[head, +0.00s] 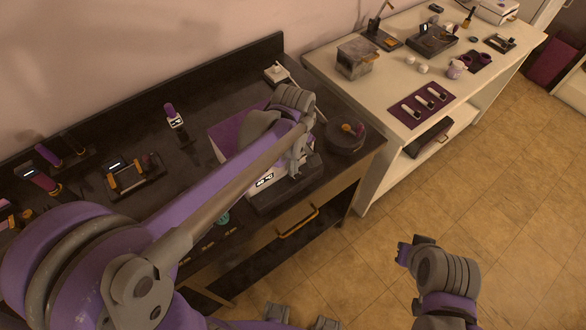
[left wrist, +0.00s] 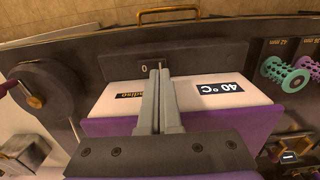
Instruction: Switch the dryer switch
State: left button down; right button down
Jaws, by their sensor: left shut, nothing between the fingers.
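The dryer is a white and purple box; its purple top (head: 228,133) shows beside my left arm in the head view. Its white front (left wrist: 200,92) shows in the left wrist view with a "40 °C" display. A dark block (left wrist: 120,66) in front of it carries "0" and "I" switch marks. My left gripper (head: 297,168) is shut and empty over the dryer's front. In the left wrist view its fingertips (left wrist: 158,68) are right at the marks and hide part of the switch; I cannot tell if they touch it.
A round dark box (head: 345,138) stands to the right of the dryer. Curlers (left wrist: 292,72) lie to the right in the left wrist view. A gold drawer handle (head: 298,222) is below the counter edge. A white shelf table (head: 385,88) with several items stands at the right.

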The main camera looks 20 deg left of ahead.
pick_arm(q)
jog(key=shift+f, duration=0.7)
jog(key=shift+f, duration=0.1)
